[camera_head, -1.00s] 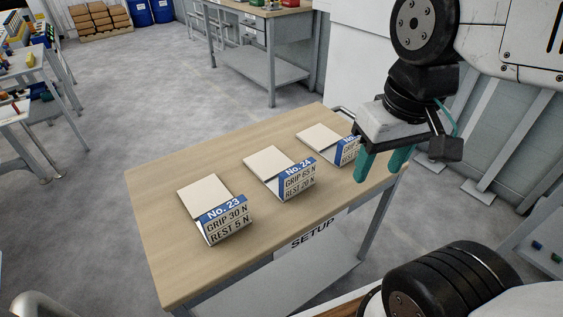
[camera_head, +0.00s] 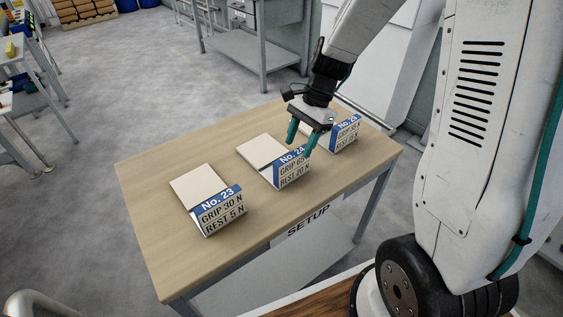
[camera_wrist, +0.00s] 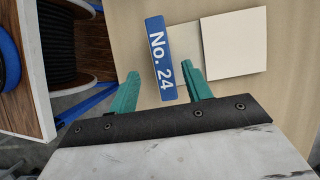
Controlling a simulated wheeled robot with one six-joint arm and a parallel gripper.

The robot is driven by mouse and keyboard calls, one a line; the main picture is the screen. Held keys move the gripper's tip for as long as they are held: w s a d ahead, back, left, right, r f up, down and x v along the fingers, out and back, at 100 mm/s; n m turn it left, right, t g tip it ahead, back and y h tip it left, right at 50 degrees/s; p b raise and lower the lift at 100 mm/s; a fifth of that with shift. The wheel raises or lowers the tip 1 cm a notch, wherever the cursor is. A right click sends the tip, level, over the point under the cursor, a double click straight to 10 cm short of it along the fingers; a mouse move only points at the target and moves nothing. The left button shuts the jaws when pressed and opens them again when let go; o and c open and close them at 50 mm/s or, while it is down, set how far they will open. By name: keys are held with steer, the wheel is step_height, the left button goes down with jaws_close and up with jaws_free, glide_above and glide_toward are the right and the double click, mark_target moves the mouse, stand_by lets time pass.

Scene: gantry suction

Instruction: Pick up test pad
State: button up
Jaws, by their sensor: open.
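Three flat cream pads lie in a row on the SETUP table, each with a blue-and-white tent label at its near right edge. The left pad (camera_head: 198,184) has label No. 23 (camera_head: 221,210). The middle pad (camera_head: 260,150) has label No. 24 (camera_head: 291,174), and the right pad (camera_head: 306,127) is partly hidden behind my gripper. My gripper (camera_head: 300,148) is open and empty, pointing down above label No. 24. In the wrist view, label No. 24 (camera_wrist: 161,58) appears between my gripper's fingertips (camera_wrist: 160,72), and the middle pad (camera_wrist: 236,42) lies to their right.
The wooden table top (camera_head: 150,220) is clear at its left and front. Its right label (camera_head: 345,133) stands close to my gripper. A grey metal bench (camera_head: 255,45) stands behind the table.

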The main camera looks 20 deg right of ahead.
mark_target(290, 165)
steer(key=shift+w+x, duration=0.2)
steer(key=shift+x, duration=3.7)
steer(key=shift+f, duration=0.2)
jaws_close()
